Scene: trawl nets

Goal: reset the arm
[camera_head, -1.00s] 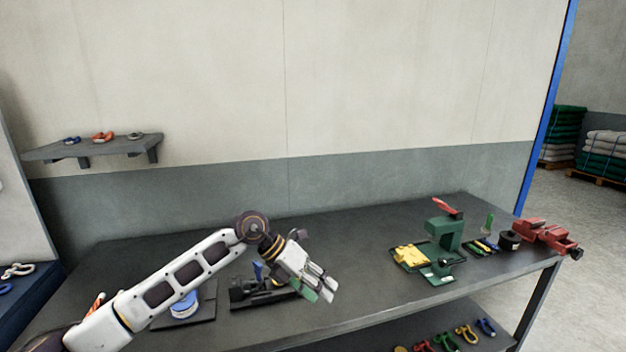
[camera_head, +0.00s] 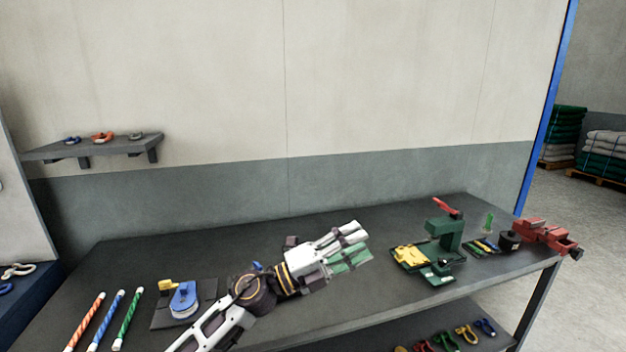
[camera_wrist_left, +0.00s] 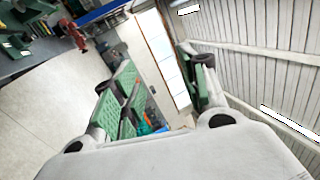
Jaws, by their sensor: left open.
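My left gripper (camera_head: 352,246) is over the middle of the dark workbench (camera_head: 400,297), left of the green press. Its fingers with green pads point right. In the left wrist view the fingers (camera_wrist_left: 165,95) stand apart with nothing between them, and the view looks out past the bench to the floor, wall and ceiling. My left arm comes in from the bottom and hides part of the bench, including most of a dark fixture with a blue part. My right gripper is not in view.
A green press (camera_head: 445,240) with a red handle and a red vise (camera_head: 546,236) stand at the right. At the left are a blue tool (camera_head: 183,298) on a dark plate and striped sticks (camera_head: 105,320). Shackles lie on the lower shelf (camera_head: 460,325). A wall shelf (camera_head: 95,146) hangs at the left.

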